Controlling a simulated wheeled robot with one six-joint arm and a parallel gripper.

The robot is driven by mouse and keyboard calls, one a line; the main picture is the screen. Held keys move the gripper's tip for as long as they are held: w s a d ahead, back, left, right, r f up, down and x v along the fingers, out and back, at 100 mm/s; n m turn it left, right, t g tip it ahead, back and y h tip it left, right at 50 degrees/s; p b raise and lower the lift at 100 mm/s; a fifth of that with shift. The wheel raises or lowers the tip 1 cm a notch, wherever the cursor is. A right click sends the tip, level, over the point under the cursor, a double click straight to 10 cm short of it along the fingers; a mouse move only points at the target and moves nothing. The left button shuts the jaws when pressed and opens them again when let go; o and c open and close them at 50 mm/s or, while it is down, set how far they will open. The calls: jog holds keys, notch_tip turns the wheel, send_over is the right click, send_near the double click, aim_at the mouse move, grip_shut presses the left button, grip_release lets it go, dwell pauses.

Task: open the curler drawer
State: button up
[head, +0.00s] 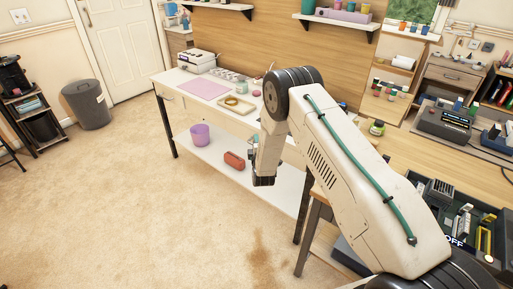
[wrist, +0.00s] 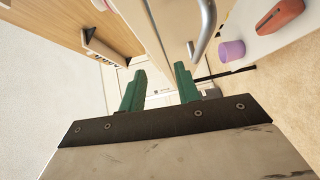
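My gripper (head: 263,181) hangs in front of the long white table in the head view, pointing down and away from me. In the wrist view its two green fingers (wrist: 160,90) are apart with nothing between them. A curved silver handle (wrist: 205,28) on a pale drawer front (wrist: 178,22) shows beyond and to the right of the fingertips, apart from them. No label shows, so I cannot tell for sure that this is the curler drawer. In the head view my arm hides part of the table front.
The table's lower shelf holds a purple cup (head: 200,134) and a red-brown case (head: 234,160). A pink mat (head: 204,88) and a tray (head: 237,104) lie on top. A grey bin (head: 88,104) stands at the left. The carpet in front is clear.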

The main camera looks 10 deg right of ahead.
jog(key=s+f+n+t, duration=0.2)
jog(key=s+f, duration=0.1)
jog(key=f, duration=0.4)
jog(key=shift+h, duration=0.3)
jog(key=x, duration=0.7)
jog(key=shift+w+d+r, duration=0.15)
jog(key=shift+w+d, duration=0.05)
grip_shut()
